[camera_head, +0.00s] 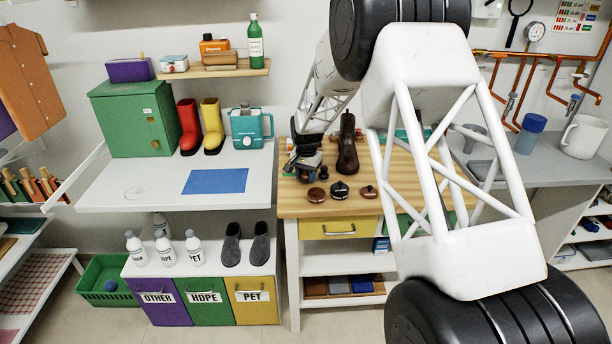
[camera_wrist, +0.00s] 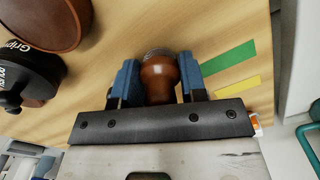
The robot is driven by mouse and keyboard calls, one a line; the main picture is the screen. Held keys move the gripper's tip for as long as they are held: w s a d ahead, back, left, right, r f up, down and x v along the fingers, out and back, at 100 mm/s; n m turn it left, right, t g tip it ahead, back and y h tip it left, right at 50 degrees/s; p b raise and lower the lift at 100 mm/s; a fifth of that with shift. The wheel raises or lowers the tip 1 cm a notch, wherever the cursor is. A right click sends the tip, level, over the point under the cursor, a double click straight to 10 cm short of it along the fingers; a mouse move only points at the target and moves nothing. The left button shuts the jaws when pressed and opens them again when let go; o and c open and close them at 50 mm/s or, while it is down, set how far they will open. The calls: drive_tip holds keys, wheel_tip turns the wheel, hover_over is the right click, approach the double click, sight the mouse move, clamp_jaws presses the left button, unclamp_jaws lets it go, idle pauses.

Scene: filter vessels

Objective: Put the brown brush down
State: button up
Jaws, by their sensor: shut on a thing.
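The brown brush (camera_wrist: 158,82) shows in the wrist view as a rounded brown body with a dark grey end pointing away from the gripper. My gripper (camera_wrist: 158,84) is shut on it, one blue finger on each side. In the head view my gripper (camera_head: 304,168) is low over the left part of the wooden bench top (camera_head: 300,207). The brush is small and hard to make out there. I cannot tell whether it touches the wood.
A dark brown boot (camera_head: 347,150) stands right of my gripper, and several round tins (camera_head: 340,190) lie in front. Green (camera_wrist: 228,58) and yellow (camera_wrist: 237,86) strips mark the bench near its edge. White counter (camera_head: 135,191) lies left, across a gap.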

drive_tip(key=shift+f, duration=0.1)
drive_tip(key=o, duration=0.8)
drive_tip(key=shift+o, duration=0.2)
drive_tip(key=shift+r, duration=6.15)
